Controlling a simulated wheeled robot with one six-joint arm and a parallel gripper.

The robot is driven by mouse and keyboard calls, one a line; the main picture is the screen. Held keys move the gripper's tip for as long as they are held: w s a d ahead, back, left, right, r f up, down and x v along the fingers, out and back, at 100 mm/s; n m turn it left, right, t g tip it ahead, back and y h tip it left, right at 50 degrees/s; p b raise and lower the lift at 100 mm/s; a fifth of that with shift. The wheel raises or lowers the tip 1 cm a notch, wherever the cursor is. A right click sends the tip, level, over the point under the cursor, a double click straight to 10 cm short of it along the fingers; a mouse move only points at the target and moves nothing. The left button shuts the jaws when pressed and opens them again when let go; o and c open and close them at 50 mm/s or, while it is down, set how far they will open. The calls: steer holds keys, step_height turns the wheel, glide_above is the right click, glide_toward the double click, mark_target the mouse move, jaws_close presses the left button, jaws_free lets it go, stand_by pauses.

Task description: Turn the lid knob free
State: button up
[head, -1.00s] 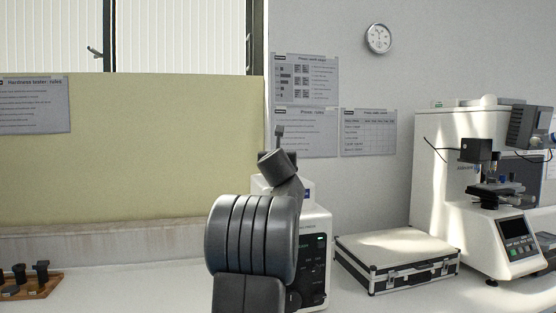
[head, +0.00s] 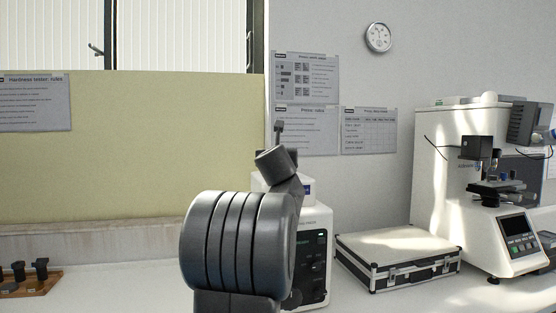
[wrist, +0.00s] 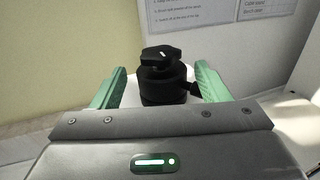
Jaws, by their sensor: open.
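The lid knob (wrist: 161,54) is a black lobed knob on top of a dark cylindrical part (wrist: 163,85), seen in the wrist view just ahead of my gripper. My gripper (wrist: 155,85) is open, with one green finger on each side of the knob and a gap on both sides. The white and black machine (head: 313,255) under it stands on the bench in the head view, mostly hidden behind my dark arm. The knob and the fingertips are hidden or too unclear to make out in the head view.
A silver case (head: 398,255) lies on the bench to the right of the machine. A white hardness tester (head: 450,180) stands further right. A wooden rack (head: 30,285) with dark pieces is at the far left. The bench between rack and arm is clear.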

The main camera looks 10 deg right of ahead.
steer(key=b+v, duration=0.1)
steer(key=v, duration=0.7)
steer(key=shift+s, duration=0.3)
steer(key=shift+w+a, duration=0.1)
steer(key=shift+w, duration=0.05)
steer(key=p+x, duration=0.3)
steer(key=x, duration=1)
steer(key=shift+w, duration=0.3)
